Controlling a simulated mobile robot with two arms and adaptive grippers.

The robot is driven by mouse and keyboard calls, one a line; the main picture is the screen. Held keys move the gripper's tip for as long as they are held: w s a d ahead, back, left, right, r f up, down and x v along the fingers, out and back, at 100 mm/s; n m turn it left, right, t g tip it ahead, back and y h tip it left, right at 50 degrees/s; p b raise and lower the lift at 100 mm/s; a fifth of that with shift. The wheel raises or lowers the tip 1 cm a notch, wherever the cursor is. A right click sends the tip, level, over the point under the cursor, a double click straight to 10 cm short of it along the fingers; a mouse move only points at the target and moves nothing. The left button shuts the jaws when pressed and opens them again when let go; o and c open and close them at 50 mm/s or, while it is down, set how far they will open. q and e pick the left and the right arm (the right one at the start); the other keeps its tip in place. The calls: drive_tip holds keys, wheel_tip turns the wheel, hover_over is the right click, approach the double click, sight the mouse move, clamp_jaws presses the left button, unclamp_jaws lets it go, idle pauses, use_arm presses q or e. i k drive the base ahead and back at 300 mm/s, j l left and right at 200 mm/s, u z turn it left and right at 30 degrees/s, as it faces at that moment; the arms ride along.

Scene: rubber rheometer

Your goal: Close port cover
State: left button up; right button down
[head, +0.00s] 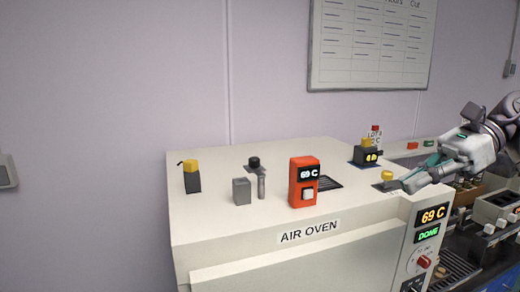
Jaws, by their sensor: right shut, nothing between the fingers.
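A white air oven (225,222) fills the middle of the head view. On its top near the right edge, a yellow knob (387,176) stands on a small dark plate, which looks like the port cover. I cannot tell whether a port beneath it is open. My right gripper (408,186) comes in from the right, with its teal fingers shut and empty. Its tips are close to the right side of the plate; I cannot tell whether they touch it. My left gripper is not in view.
A cluttered bench lies at right. The oven's front left top is clear.

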sight(255, 167)
drive_tip(key=i+j, duration=0.3)
drive_tip(key=i, duration=0.15)
drive_tip(key=i+j, duration=0.25)
drive_tip(key=i, duration=0.2)
